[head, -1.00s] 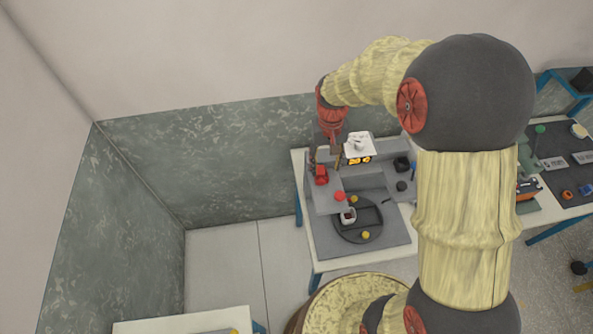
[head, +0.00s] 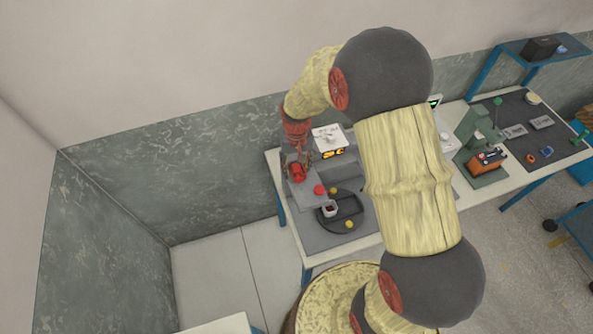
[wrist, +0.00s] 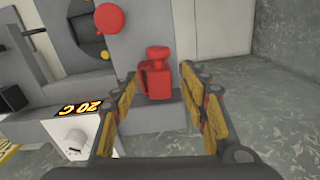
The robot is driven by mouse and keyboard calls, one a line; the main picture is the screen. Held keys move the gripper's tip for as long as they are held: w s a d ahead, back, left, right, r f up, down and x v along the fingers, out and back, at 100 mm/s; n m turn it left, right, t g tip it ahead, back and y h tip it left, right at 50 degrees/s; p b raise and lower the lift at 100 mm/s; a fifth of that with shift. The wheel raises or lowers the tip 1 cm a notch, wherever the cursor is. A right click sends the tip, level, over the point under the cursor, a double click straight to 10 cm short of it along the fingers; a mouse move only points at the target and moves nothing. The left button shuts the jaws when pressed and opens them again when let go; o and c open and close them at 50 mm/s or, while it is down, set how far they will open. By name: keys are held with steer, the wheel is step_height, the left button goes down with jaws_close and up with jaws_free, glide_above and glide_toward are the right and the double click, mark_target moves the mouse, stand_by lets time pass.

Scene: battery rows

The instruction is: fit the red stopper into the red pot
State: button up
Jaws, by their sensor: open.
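A red piece (wrist: 155,80) with a boxy body and a round knob stands on a grey ledge in the wrist view. It also shows in the head view (head: 298,174). I cannot tell for sure whether it is the stopper or the pot. My gripper (wrist: 159,84) is open, its two fingers either side of the piece in the picture; contact is not clear. A flat round red disc (wrist: 109,18) lies nearby, also seen in the head view (head: 319,190). A small pale cup (head: 329,210) with a dark red inside stands by the black round tray.
A white box with a yellow display (wrist: 86,122) stands close beside my gripper. A black item (wrist: 13,98) lies at left. The wall is close behind the bench.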

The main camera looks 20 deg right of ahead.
steer(key=c, duration=0.3)
steer(key=c, duration=0.8)
jaws_close()
steer(key=shift+r, duration=0.1)
